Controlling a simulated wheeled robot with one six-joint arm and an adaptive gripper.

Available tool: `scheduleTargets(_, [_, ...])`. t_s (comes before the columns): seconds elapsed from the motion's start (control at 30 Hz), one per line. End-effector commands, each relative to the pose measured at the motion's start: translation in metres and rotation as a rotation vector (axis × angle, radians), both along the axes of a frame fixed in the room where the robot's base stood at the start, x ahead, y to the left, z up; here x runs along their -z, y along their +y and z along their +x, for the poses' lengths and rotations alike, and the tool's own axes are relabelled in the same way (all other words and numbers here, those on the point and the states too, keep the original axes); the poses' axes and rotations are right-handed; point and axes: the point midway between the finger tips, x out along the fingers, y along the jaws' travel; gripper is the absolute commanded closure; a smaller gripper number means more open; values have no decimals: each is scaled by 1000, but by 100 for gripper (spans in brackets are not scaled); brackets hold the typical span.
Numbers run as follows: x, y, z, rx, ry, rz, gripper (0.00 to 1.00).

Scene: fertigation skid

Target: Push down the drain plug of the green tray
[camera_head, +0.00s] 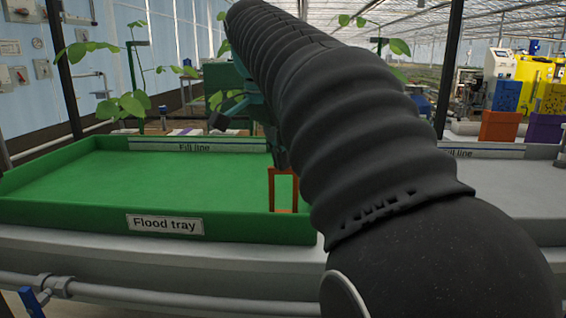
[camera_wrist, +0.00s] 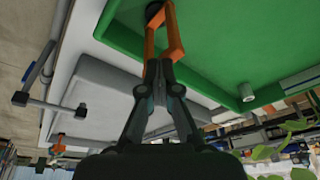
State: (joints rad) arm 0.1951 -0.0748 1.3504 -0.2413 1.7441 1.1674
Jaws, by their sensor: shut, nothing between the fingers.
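The green tray (camera_head: 80,195), labelled "Flood tray", lies at the left in the head view; its green floor and wall also show in the wrist view (camera_wrist: 225,40). An orange open frame (camera_head: 284,210) stands at the tray's right part. In the wrist view the frame (camera_wrist: 151,42) is right at my fingertips; I cannot tell whether they touch. A dark round thing (camera_wrist: 154,8), perhaps the drain plug, shows at the top edge beyond the frame, partly cut off. My gripper (camera_wrist: 165,68) is shut and empty. In the head view my arm hides much of the tray's right end.
The tray sits on a pale grey bench (camera_head: 100,255) with a pipe along its front and a blue-handled valve (camera_head: 35,300). A white cylinder (camera_wrist: 247,92) stands by the tray's wall. Plants (camera_head: 130,105) rise behind the tray. Coloured bins (camera_head: 500,125) stand at far right.

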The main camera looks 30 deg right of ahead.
Motion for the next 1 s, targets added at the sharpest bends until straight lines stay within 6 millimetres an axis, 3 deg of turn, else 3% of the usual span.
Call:
scheduleTargets(0.03, [17, 0, 0, 2, 38, 12, 100])
scheduleTargets(0.23, [19, 0, 1, 3, 43, 15, 100])
scheduleTargets(0.47, [19, 2, 1, 2, 43, 15, 100])
scheduleTargets(0.77, [9, 34, -2, -8, 43, 16, 100])
scheduleTargets(1.0, [5, 30, -4, 1, 34, 12, 100])
